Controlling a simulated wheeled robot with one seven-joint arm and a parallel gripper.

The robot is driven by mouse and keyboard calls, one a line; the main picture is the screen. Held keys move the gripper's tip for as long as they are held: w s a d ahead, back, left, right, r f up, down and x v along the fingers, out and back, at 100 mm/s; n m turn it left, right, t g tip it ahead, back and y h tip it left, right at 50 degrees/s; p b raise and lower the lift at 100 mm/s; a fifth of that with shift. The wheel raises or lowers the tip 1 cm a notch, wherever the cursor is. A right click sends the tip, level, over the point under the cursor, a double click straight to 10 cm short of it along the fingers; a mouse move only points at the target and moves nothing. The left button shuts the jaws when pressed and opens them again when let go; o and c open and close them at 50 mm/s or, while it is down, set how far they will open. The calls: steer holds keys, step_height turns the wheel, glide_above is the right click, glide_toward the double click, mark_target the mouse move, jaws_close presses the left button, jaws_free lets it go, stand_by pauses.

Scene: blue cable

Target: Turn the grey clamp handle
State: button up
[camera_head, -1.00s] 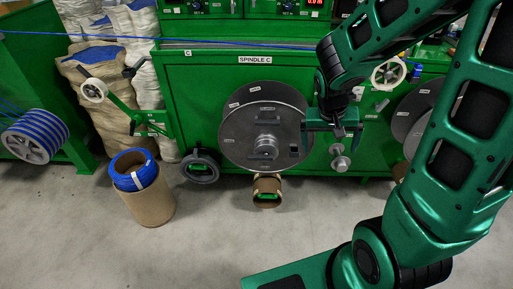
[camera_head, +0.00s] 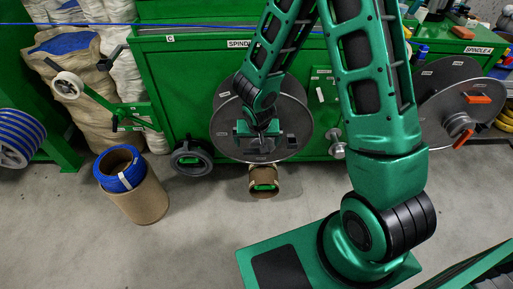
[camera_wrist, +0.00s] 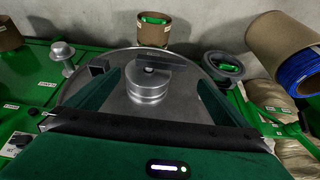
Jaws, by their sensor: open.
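The grey clamp handle (camera_wrist: 165,62) shows in the wrist view as a dark bar across the front of the round metal hub (camera_wrist: 148,88). The hub stands at the centre of the grey spindle disc (camera_wrist: 115,105). My gripper (camera_wrist: 152,70) is open, with one finger to each side of the hub and no visible grip on the handle. In the head view my gripper (camera_head: 258,132) is in front of the lower middle of the spindle C disc (camera_head: 295,118) and hides most of the hub and handle.
A cardboard core (camera_head: 263,181) sits below the disc, with a dark ring (camera_head: 191,159) to its left. A carton tube with blue cable (camera_head: 138,195) stands on the floor. Another disc with orange handles (camera_head: 440,105) is at right.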

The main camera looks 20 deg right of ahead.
mark_target(256, 150)
steer(key=x, duration=0.8)
steer(key=shift+a+f, duration=0.1)
steer(key=shift+f, duration=0.15)
